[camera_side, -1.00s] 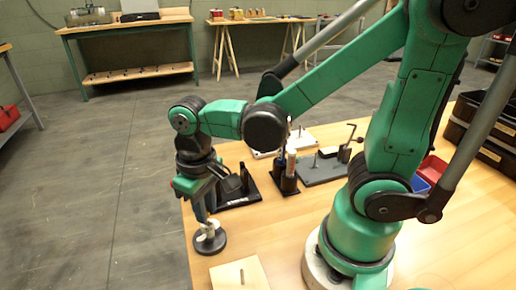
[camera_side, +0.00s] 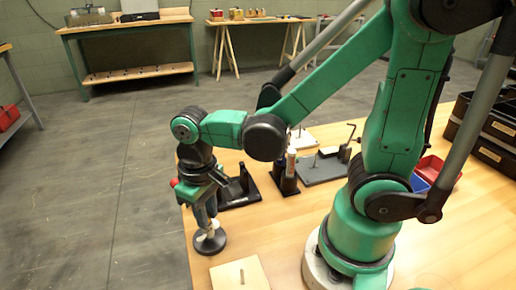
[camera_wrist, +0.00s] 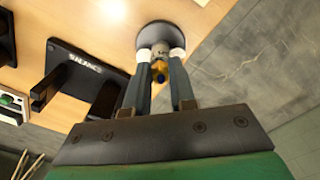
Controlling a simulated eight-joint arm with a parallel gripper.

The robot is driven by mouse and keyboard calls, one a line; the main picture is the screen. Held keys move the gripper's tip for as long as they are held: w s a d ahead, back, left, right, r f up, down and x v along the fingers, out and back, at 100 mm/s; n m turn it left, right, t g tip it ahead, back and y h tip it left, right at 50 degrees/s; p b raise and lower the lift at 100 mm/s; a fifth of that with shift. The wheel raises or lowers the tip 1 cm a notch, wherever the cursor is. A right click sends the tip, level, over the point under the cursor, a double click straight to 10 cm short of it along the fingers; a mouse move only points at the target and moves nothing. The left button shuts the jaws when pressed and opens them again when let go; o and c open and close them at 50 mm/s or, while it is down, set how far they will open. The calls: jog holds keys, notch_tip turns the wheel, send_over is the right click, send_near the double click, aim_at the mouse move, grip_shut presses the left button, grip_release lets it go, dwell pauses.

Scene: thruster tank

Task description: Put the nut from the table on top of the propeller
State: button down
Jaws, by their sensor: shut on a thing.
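A round dark grey disc-shaped base (camera_side: 210,242) stands near the table's left edge; it shows at the top of the wrist view (camera_wrist: 160,35). A small upright piece with a brass-yellow part, seemingly the nut (camera_wrist: 159,71), stands over that base. My gripper (camera_wrist: 160,56) points down over the base, its two pale fingertips shut on this piece from both sides. In the side view my gripper (camera_side: 209,228) hides most of the piece. I cannot pick out the propeller for certain in either view.
A black bracket (camera_side: 240,190) stands just behind my gripper, and shows lettered in the wrist view (camera_wrist: 85,62). A black holder with a bottle (camera_side: 289,172), a grey plate fixture (camera_side: 322,170) and a wooden block (camera_side: 240,275) are on the table. The floor lies left of the edge.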

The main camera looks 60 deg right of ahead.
jog(key=shift+f, duration=0.15)
dwell(0.3)
jog(key=c, duration=0.7)
grip_release()
jog(key=shift+o, duration=0.2)
notch_tip(320, 180, up, 10)
jog(key=shift+f, duration=0.2)
